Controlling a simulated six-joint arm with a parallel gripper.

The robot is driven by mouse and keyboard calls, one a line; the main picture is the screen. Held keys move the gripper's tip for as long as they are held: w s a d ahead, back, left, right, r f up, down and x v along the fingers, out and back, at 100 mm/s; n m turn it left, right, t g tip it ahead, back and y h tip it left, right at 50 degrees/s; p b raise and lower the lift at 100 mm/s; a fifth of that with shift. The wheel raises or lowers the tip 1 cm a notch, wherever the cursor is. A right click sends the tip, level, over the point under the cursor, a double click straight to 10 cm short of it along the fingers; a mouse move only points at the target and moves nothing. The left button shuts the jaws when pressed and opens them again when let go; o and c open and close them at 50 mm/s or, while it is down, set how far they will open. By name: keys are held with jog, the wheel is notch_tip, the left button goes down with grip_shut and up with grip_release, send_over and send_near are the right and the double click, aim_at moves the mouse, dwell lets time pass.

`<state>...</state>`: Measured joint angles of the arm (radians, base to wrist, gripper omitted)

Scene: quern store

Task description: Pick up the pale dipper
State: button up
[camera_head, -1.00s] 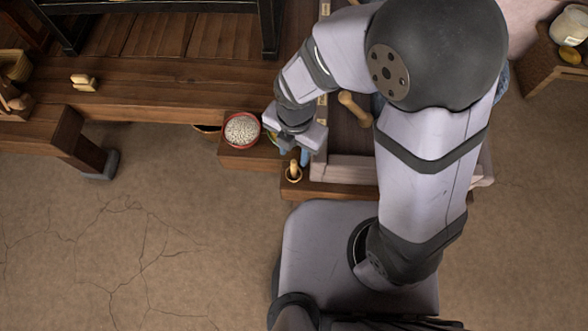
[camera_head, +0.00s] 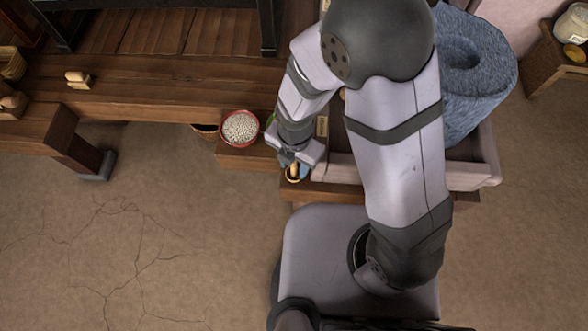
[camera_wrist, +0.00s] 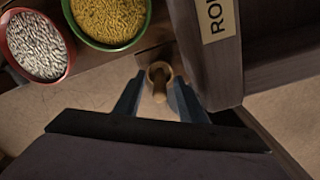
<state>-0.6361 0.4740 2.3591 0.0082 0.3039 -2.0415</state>
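The pale dipper (camera_wrist: 159,76) shows in the wrist view as a small wooden cup with a short handle towards the camera. It lies between the two blue-grey fingers of my gripper (camera_wrist: 157,88), which are open with small gaps visible on both sides. In the head view the dipper (camera_head: 292,172) is partly hidden under my gripper (camera_head: 296,166), near the front edge of the wooden ledge. I cannot tell how far the fingertips reach down beside it.
A red bowl of pale grains (camera_head: 240,128) and a green bowl of yellow grains (camera_wrist: 108,16) stand to the left. A wooden wall with a label (camera_wrist: 213,60) is close on the right. A large blue-grey stone quern (camera_head: 470,70) sits in a tray (camera_head: 470,178).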

jog(key=shift+f, duration=0.7)
grip_shut()
jog(key=shift+r, duration=0.15)
